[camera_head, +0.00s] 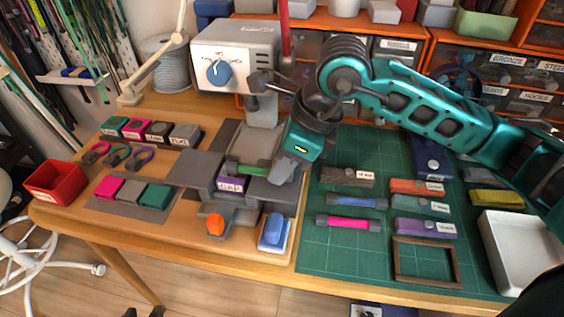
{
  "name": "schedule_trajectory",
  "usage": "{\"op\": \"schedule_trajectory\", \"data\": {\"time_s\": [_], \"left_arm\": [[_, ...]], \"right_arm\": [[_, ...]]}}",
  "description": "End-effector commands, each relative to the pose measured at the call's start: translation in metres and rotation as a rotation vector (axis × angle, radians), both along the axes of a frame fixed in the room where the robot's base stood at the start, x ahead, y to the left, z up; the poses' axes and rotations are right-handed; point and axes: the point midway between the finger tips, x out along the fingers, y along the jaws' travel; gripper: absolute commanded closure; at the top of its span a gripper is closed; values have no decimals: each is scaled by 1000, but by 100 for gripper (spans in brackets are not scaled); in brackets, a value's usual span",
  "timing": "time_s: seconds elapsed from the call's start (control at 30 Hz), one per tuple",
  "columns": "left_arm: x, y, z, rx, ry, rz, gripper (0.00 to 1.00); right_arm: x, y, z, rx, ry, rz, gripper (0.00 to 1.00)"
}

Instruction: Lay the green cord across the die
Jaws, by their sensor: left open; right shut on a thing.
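The green cord (246,168) is a short green rod at the grey press station, just behind and above a purple labelled block (230,185). This block, seemingly the die, sits between grey blocks. My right gripper (284,171) reaches down from the teal arm and is shut at the cord's right end, which it hides. I cannot tell whether the cord touches the die. My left gripper (143,312) shows only as two dark, separated fingertips at the bottom edge, away from the table top, open and empty.
A grey machine with a blue knob (219,73) stands behind. An orange knob (215,224) and blue button (273,229) are in front. The green mat (325,255) holds a blue cord (357,201), a pink cord (347,223) and labelled blocks. A white tray (487,251) is at right.

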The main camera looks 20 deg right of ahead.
Motion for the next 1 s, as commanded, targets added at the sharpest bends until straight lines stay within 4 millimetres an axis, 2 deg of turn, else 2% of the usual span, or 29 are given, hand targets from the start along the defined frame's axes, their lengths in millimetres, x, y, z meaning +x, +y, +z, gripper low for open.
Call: {"op": "schedule_trajectory", "data": {"time_s": [0.37,0.4,0.7,1.0], "left_arm": [[0,0,-3,0,0,0,57],[0,0,-3,0,0,0,57],[0,-1,-3,-5,0,3,57],[1,-2,-1,-10,0,7,57]], "right_arm": [[0,0,-2,0,0,0,100],[0,0,-2,0,0,0,79],[0,0,-2,0,0,0,50],[0,-1,1,-1,-1,0,50]]}}
